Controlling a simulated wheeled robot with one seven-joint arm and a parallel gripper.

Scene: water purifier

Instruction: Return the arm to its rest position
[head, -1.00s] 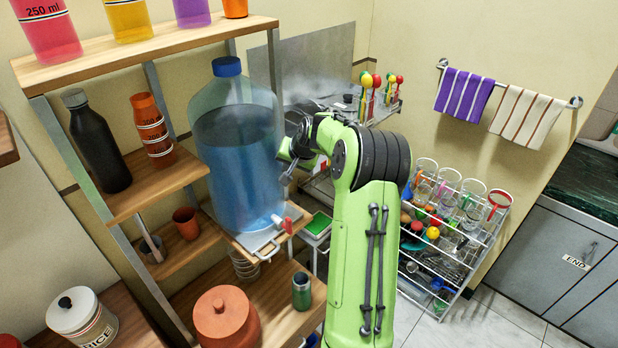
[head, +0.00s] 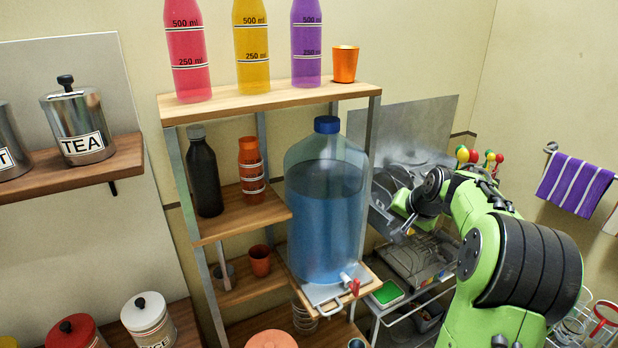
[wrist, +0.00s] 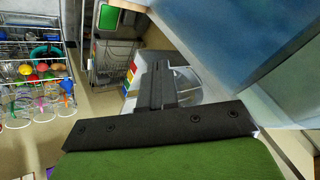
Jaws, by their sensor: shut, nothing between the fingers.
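My green arm fills the right side of the head view, with a black ribbed joint. It is bent, and its forearm reaches left toward the water jug (head: 326,215). My gripper (head: 407,231) is at the forearm's end, right of the jug and apart from it. In the wrist view my gripper (wrist: 156,84) shows its dark fingers closed together with nothing between them. The large blue jug fills the upper right of that view. The jug stands upright on its shelf board, with a red-handled tap (head: 354,285) at its base.
A wooden shelf unit (head: 275,97) with bottles stands around the jug. A green tray (head: 388,293) lies on a low stand below my gripper. A steel dish rack (head: 425,257) is behind. A wire rack with glasses (wrist: 40,108) stands left in the wrist view, beside open floor.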

